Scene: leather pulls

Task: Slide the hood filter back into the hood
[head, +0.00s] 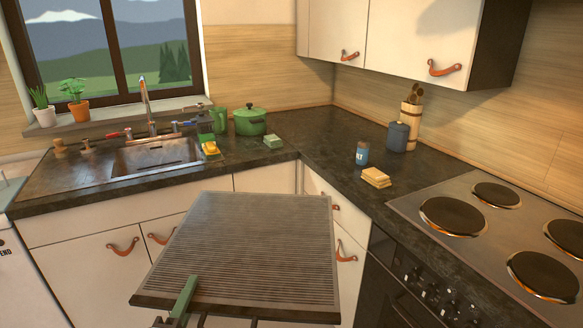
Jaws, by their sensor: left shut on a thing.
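The hood filter (255,245) is a flat, grey-brown slatted panel with a darker front edge. It is held up in front of the counter corner, at the lower middle of the head view. My left gripper (184,298) is shut on the filter's near edge, left of its middle; one green finger lies over the top face. The rest of this gripper is mostly hidden below the panel and cut off by the frame. My right gripper is not visible. The hood is not in view.
The stove (480,230) with several round hotplates is at the right. Wall cabinets (400,45) hang above the counter at the upper right. A sponge stack (376,177), blue shaker (362,153), utensil holder (410,122) and green pot (250,121) stand on the dark counter (320,130).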

